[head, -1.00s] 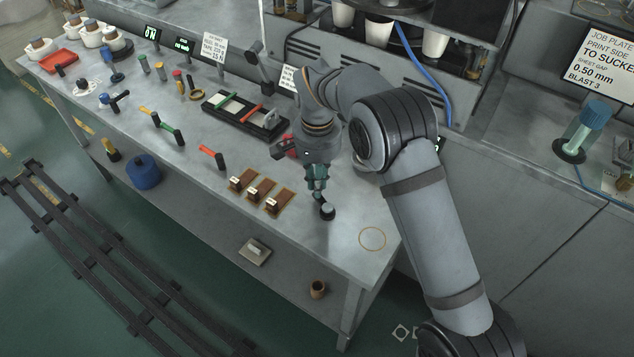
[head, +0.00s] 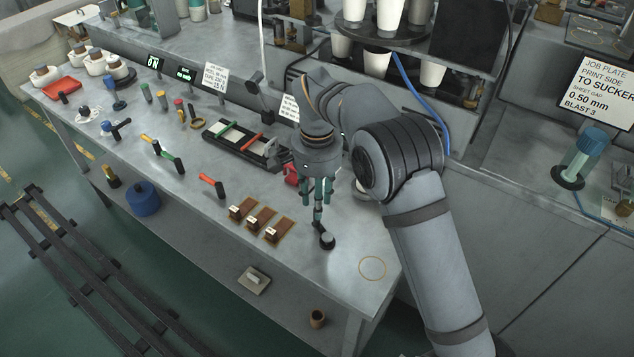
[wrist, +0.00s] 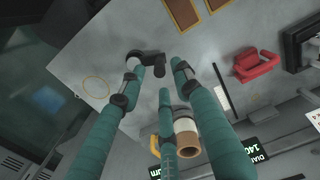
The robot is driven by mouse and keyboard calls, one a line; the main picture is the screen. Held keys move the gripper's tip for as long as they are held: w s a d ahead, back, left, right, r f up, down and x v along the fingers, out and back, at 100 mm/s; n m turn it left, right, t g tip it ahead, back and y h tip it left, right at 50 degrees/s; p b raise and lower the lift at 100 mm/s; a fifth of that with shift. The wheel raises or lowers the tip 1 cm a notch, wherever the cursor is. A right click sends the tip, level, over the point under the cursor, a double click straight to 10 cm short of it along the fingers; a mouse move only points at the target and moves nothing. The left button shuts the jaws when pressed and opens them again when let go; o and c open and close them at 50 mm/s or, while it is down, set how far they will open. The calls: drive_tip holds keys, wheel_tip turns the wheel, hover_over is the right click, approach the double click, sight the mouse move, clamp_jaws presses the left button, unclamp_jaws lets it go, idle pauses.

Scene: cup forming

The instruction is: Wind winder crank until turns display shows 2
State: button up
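A small black crank-like piece (head: 327,241) stands on the bench near its front right corner. In the wrist view this black piece (wrist: 146,58) shows a short arm with a knob at its end. My gripper (head: 317,199) is above it, pointing down, with its teal fingers spread. In the wrist view my gripper (wrist: 158,82) is open, with the knob just beyond the fingertips and nothing clearly held. Whether a finger touches the knob I cannot tell. I cannot make out a turns display; a small display (head: 183,73) at the back has unreadable text.
A marked ring (head: 372,268) lies on the bare bench to the right. A display reading 0 N (head: 154,63) is farther back.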

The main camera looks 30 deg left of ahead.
wheel_tip(320, 180, up, 8)
drive_tip(key=shift+f, duration=0.25)
drive_tip(key=shift+f, duration=0.1)
wheel_tip(320, 180, down, 12)
drive_tip(key=shift+s, duration=0.1)
idle(0.7)
